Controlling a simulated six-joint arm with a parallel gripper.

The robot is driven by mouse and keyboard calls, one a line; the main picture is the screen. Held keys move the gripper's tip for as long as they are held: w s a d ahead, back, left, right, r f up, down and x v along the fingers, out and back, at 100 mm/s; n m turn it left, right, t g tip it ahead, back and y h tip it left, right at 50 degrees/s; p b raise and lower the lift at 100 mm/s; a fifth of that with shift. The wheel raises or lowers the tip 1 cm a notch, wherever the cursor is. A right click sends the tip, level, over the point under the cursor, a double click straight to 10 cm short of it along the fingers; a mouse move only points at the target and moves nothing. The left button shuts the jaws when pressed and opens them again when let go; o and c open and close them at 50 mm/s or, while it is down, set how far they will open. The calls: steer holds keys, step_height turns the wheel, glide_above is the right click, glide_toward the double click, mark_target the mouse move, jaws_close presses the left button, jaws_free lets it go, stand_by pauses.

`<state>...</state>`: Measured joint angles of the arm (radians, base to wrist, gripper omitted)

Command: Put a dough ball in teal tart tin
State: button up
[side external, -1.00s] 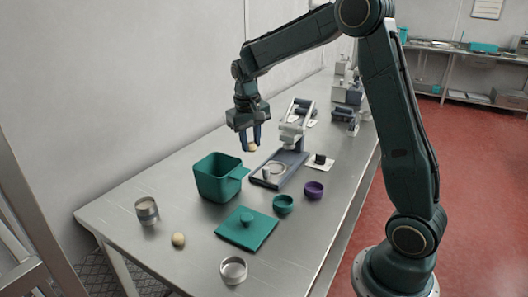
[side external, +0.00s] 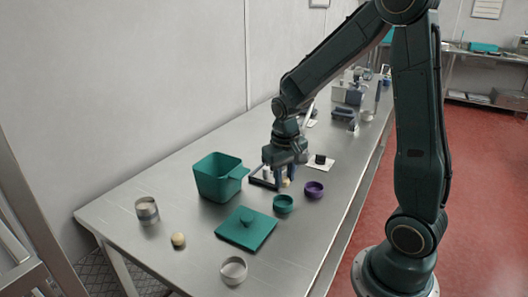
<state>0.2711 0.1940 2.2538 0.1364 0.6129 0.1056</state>
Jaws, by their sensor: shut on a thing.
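The teal tart tin (side external: 283,204) is a small round cup on the steel table, right of the teal lid. My gripper (side external: 285,182) points down just above and behind this tin. It is shut on a pale dough ball (side external: 287,183), which shows only in part between the fingers. The held ball looks close to the tin's far rim; I cannot tell its exact height. A second dough ball (side external: 178,240) lies on the table at the front left.
A purple tin (side external: 314,190) stands right of the teal tin. A dark-based device (side external: 262,180) is partly hidden behind my gripper.

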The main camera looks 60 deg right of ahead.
steer(key=shift+f, duration=0.1)
steer(key=shift+f, duration=2)
steer(key=shift+f, duration=0.45)
steer(key=o, duration=1.4)
steer(key=shift+o, duration=0.2)
steer(key=shift+r, duration=0.2)
steer(key=shift+r, duration=3.35)
